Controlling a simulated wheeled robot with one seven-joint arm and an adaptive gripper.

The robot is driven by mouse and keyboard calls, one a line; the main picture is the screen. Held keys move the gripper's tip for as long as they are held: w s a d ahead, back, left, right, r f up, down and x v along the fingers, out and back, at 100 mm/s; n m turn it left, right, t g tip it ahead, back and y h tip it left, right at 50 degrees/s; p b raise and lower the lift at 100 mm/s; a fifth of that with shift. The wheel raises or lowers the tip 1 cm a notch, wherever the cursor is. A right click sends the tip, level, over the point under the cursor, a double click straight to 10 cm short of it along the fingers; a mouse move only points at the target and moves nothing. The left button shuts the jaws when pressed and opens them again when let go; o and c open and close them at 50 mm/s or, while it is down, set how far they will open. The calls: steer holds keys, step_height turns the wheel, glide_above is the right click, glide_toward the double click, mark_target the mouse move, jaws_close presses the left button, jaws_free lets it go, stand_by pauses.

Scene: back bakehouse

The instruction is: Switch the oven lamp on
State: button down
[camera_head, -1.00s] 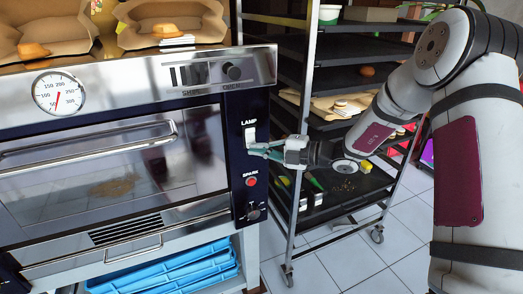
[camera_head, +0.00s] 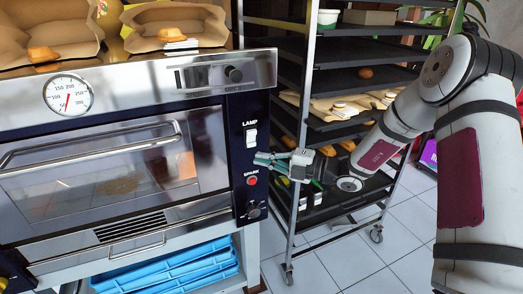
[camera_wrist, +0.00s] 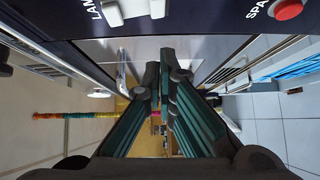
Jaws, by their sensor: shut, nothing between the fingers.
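The oven (camera_head: 110,160) fills the left of the head view. Its white LAMP rocker switch (camera_head: 251,138) sits on the dark right-hand panel, above the red SPARK button (camera_head: 252,181). My gripper (camera_head: 258,159) is shut and empty, its tips just below and slightly right of the switch, seemingly apart from it. In the wrist view the shut fingers (camera_wrist: 158,68) point at the panel, and the switch (camera_wrist: 135,8) is cut off by the top edge. The SPARK button (camera_wrist: 289,8) is at upper right. I cannot tell which way the rocker is set. An orange patch shows in the oven window.
A tray rack (camera_head: 310,90) with dark shelves stands close on the right of the oven, behind my gripper. A small knob (camera_head: 254,213) is low on the panel. Blue crates (camera_head: 170,268) sit under the oven. White tiled floor lies clear at lower right.

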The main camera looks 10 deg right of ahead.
steer(key=f+v, duration=0.1)
steer(key=v, duration=0.8)
steer(key=shift+d+f, duration=0.25)
steer(key=shift+d, duration=0.05)
steer(key=shift+s, duration=0.1)
